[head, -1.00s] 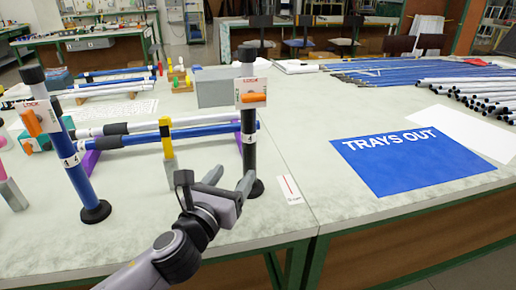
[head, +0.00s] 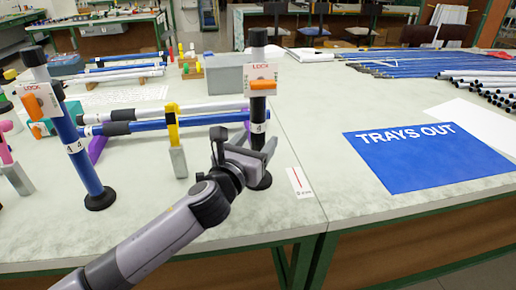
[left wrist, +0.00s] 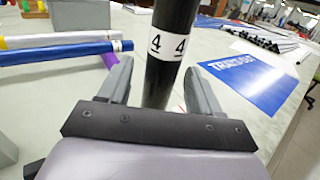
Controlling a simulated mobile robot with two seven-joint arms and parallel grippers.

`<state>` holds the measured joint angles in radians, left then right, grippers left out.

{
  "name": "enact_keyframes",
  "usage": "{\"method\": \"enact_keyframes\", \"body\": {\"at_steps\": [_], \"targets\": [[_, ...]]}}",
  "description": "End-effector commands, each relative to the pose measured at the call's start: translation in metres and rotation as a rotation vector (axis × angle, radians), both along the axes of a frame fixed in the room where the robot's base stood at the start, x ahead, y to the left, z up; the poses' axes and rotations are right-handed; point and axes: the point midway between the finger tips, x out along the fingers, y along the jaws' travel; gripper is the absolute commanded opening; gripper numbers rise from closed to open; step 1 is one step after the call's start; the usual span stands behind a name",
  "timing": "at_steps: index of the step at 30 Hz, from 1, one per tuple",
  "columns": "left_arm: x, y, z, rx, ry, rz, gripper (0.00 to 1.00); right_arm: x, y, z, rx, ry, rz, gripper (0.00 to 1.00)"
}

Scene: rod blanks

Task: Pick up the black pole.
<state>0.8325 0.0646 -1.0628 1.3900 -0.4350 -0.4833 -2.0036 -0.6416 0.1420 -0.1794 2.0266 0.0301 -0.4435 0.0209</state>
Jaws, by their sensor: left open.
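The black pole (head: 258,107) stands upright on a round black foot near the table's front edge. It carries a white label reading 4 and a white LOCK tag with an orange lever (head: 261,85). My left gripper (head: 244,147) is at the pole's lower part, below the label. In the left wrist view the black pole (left wrist: 168,55) rises between the two grey fingers of the gripper (left wrist: 159,78). The fingers are open, with a gap visible on each side of the pole. My right gripper is not in view.
A blue pole (head: 78,150) with its own LOCK tag stands to the left. Blue and white rods (head: 190,120) lie behind, by a yellow clamp (head: 173,122).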

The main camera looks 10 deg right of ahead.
Motion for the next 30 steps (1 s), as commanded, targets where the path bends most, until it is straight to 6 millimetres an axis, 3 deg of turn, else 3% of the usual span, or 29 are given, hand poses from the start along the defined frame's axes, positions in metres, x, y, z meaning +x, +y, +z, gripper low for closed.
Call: {"method": "enact_keyframes", "body": {"at_steps": [14, 20, 30], "targets": [[0.0112, -0.0079, -0.0005, 0.001, 0.001, 0.000, 0.64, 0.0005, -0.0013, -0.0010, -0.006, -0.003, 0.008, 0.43], [0.0112, -0.0076, -0.0008, 0.001, 0.001, 0.000, 0.00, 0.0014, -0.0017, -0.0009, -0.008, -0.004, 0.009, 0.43], [0.0113, -0.0076, 0.0042, -0.001, -0.002, -0.001, 0.00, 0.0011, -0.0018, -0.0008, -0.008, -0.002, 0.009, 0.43]]}}
